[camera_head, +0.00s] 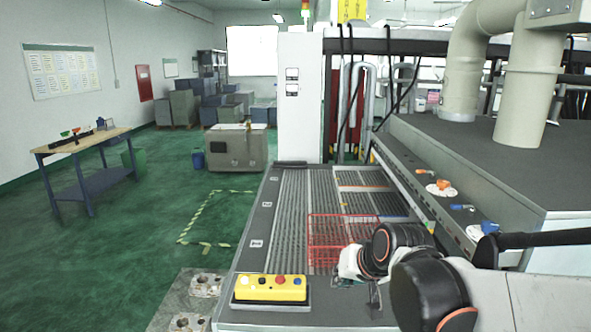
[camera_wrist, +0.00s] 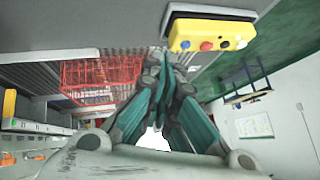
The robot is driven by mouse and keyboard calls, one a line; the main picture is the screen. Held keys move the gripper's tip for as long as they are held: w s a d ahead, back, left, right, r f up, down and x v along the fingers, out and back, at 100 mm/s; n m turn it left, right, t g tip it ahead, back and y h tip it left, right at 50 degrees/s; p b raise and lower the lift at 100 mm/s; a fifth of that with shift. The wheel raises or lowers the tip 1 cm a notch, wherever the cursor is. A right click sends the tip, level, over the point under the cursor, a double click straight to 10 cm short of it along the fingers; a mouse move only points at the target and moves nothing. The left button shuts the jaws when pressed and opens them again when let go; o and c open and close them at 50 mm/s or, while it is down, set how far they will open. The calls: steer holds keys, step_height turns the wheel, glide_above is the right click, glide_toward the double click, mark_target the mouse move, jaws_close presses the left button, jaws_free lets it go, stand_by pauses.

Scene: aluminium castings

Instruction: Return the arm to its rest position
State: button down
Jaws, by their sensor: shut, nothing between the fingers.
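My arm reaches in from the lower right of the head view, with its dark joints and a light wrist over the front right of the ribbed conveyor table (camera_head: 290,215). My gripper (camera_wrist: 168,62) shows in the wrist view with its teal fingers together and nothing between them. In the head view the gripper is small and partly hidden by my arm. A red wire basket (camera_head: 325,232) stands on the table just behind my wrist. It also shows in the wrist view (camera_wrist: 100,75), to the left of the fingers and apart from them.
A yellow button box (camera_head: 270,288) sits at the table's front left corner; it also shows in the wrist view (camera_wrist: 210,34). A grey machine (camera_head: 480,170) with thick pipes stands at the right. A workbench (camera_head: 82,145) is far left. Green floor at left is mostly clear.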

steer(key=s+d+f+h+b, duration=0.1)
steer(key=s+d+f+b, duration=0.2)
steer(key=s, duration=0.3)
steer(key=s+d+f+h+b, duration=0.1)
steer(key=s+d+f+b, duration=0.2)
steer(key=s, duration=0.4)
steer(key=s+d+f+n+h+b, duration=0.1)
steer(key=s+d+f+b, duration=0.2)
steer(key=s, duration=0.4)
steer(key=shift+d+f+g+b, duration=0.3)
steer(key=shift+d+f+b, duration=0.1)
steer(key=shift+d, duration=0.05)
